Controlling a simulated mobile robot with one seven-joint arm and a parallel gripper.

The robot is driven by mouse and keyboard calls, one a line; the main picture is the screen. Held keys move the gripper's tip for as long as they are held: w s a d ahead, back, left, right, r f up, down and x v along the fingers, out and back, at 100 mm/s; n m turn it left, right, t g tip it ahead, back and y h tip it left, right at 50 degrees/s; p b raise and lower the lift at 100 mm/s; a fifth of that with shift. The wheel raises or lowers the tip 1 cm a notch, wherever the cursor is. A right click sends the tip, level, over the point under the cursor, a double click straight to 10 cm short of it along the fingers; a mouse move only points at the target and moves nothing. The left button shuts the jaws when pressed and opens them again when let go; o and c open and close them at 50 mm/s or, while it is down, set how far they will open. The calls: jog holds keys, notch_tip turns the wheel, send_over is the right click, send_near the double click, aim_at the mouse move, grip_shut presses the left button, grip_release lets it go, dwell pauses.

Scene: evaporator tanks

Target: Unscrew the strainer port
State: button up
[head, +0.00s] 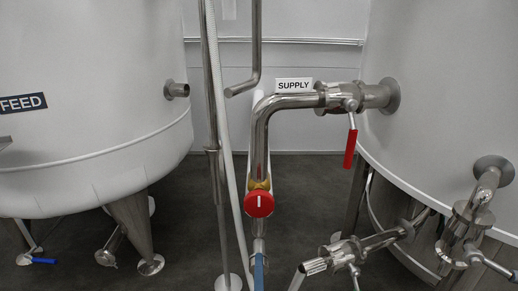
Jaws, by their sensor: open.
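No part in view is labelled as the strainer port. A round red cap or knob (259,204) with a white bar mark sits on a brass fitting (259,184) in the vertical steel pipe at the centre. The bar mark stands upright. At the lower right, a steel pipe assembly (347,248) with clamped joints runs out from the right tank. I cannot tell which of these fittings is the strainer port. My gripper is not in view.
A white tank (80,120) marked FEED stands left and another white tank (450,90) right. The SUPPLY pipe (290,101) has a valve with a red lever (350,148) hanging down. A steel post (213,150) and pale hose (228,150) stand left of the red cap.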

jog(key=m, duration=2.1)
jog(key=shift+a, duration=0.1)
grip_shut()
jog(key=n+p, duration=0.1)
jog(key=n, duration=0.4)
jog(key=shift+n+b, duration=0.45)
jog(key=shift+n, duration=2.25)
